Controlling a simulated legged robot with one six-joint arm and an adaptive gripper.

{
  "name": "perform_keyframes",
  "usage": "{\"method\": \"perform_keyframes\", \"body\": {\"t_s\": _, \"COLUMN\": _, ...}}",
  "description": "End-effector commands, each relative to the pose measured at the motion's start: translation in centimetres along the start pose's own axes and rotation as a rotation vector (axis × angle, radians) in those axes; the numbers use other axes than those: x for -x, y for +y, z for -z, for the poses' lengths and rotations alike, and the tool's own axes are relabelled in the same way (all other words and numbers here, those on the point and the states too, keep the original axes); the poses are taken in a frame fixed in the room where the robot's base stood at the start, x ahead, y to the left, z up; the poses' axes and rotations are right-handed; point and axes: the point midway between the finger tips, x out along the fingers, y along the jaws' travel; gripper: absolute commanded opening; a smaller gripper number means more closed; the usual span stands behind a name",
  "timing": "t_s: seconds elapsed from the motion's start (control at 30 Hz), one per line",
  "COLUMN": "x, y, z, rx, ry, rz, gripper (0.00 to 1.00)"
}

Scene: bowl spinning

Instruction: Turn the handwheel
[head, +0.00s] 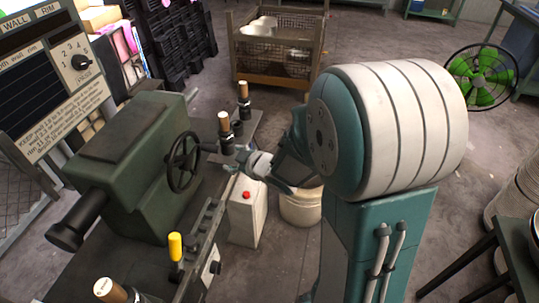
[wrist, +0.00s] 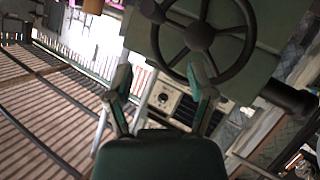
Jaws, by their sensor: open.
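The handwheel (head: 184,161) is a dark, spoked ring on the side of a green machine head (head: 130,140). In the wrist view its hub (wrist: 199,36) and spokes show at the top right, with a knob on the rim at the upper left. My gripper (wrist: 158,78) is open and empty, its two fingers spread apart below the wheel. The right fingertip overlaps the lower part of the wheel in the picture; I cannot tell whether it touches. In the head view my gripper (head: 228,156) is right of the wheel, partly hidden by a wooden-handled post.
Wooden-handled levers (head: 244,100) stand along the machine bed. A yellow-handled lever (head: 175,247) is in front. A white container with a red cap (head: 247,207) and a pale bucket (head: 301,206) stand on the floor. A mesh crate (head: 277,50) is behind, a green fan (head: 481,77) at right.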

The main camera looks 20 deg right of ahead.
Motion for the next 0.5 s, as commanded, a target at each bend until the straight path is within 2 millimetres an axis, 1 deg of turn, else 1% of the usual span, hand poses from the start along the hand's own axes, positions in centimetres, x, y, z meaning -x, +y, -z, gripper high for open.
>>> {"method": "perform_keyframes", "body": {"t_s": 0.03, "x": 0.4, "y": 0.5, "z": 0.4, "rx": -0.001, "ry": -0.021, "rz": -0.020, "gripper": 0.71}}
{"method": "perform_keyframes", "body": {"t_s": 0.2, "x": 2.0, "y": 1.9, "z": 0.9, "rx": -0.028, "ry": -0.111, "rz": -0.086, "gripper": 0.71}}
{"method": "perform_keyframes", "body": {"t_s": 0.5, "x": 5.4, "y": 3.6, "z": 1.8, "rx": -0.109, "ry": -0.254, "rz": -0.184, "gripper": 0.71}}
